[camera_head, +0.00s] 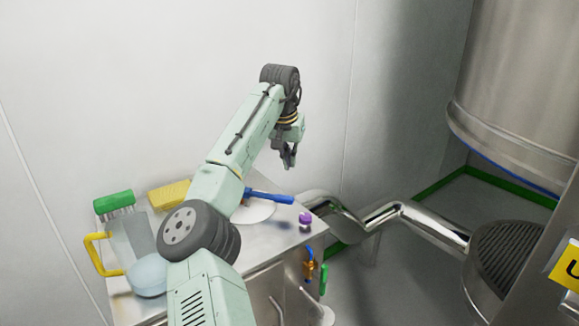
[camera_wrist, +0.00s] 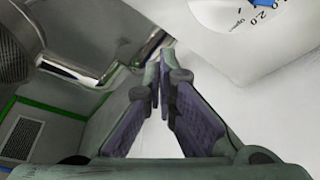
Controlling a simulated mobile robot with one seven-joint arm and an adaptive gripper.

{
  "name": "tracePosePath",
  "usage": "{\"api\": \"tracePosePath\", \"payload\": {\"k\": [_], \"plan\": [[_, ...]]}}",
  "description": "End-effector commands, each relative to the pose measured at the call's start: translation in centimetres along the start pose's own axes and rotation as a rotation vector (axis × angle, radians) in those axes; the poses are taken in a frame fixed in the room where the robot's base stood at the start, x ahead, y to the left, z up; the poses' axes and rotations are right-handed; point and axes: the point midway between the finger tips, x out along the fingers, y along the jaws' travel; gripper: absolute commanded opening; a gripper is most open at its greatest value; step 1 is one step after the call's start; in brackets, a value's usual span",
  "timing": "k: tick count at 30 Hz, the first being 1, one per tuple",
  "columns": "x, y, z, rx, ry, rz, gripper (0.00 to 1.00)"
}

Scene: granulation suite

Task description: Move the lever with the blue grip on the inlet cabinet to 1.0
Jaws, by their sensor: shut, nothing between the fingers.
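The lever with the blue grip (camera_head: 270,197) lies over a round white dial (camera_head: 258,212) on top of the steel inlet cabinet (camera_head: 285,232). In the wrist view, part of the dial (camera_wrist: 232,14) shows at the top right with the figure 2.0 legible, and a bit of the blue grip (camera_wrist: 264,4) is at the picture's edge. I cannot read the lever's setting. My gripper (camera_head: 289,163) is shut and empty, above the blue grip and apart from it. Its closed fingers (camera_wrist: 165,62) show in the wrist view. My arm hides part of the cabinet top and of the lever.
A purple knob (camera_head: 305,219) stands right of the dial. A green brush (camera_head: 114,204), a yellow sponge (camera_head: 168,195) and a clear jug (camera_head: 130,240) with a yellow handle stand at left. Small orange (camera_head: 309,268) and green (camera_head: 323,279) handles are on the cabinet's side. A steel pipe (camera_head: 415,216) runs right.

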Motion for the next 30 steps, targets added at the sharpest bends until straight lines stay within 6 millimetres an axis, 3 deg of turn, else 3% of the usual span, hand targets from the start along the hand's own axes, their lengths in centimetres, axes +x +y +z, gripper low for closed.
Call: {"api": "tracePosePath", "payload": {"k": [12, 21, 30], "plan": [[8.4, -0.1, 0.1, -0.001, 0.0, 0.0, 0.0], [7.2, -0.1, 3.0, 0.001, 0.004, 0.0, 0.0], [7.0, 0.0, 3.8, 0.001, 0.003, 0.001, 0.0]]}}
